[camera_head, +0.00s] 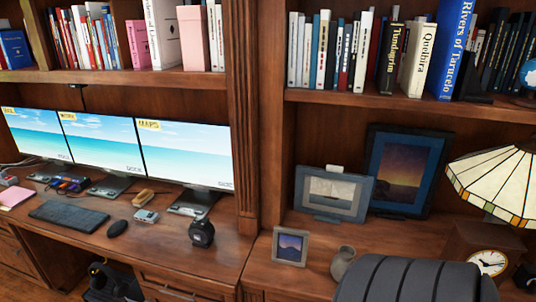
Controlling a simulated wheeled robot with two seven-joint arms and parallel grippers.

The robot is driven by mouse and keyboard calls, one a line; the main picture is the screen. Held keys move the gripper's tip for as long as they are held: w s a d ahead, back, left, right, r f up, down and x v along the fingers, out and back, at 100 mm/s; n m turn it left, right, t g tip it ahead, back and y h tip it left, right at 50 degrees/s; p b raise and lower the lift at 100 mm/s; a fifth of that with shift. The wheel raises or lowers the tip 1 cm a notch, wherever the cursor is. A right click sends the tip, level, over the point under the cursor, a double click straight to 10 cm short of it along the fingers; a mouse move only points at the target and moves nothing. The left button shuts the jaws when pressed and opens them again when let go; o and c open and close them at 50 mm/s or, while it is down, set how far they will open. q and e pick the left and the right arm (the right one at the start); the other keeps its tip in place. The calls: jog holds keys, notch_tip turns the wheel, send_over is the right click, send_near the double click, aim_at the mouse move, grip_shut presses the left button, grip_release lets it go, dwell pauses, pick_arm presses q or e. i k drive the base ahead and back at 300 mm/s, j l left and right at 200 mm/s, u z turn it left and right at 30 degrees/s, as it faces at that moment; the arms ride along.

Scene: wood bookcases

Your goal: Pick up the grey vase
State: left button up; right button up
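The grey vase (342,263) is a small, rounded, grey-brown vessel with a narrow neck. It stands on the wooden counter (385,238) below the right bookcase, near the bottom middle of the head view. A dark grey, ribbed, rounded shape (420,282) rises in front at its right and seems to hide part of its lower right side. Neither of my grippers is in view.
A small framed picture (290,247) stands just left of the vase. Two larger frames (333,193) (404,170) lean behind. A clock (489,262) and stained-glass lamp (500,182) stand right. Monitors (185,152) and a keyboard (69,215) occupy the left desk.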

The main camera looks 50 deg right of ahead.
aim_at(341, 261)
jog(key=k+z, duration=0.1)
jog(key=z, duration=2.15)
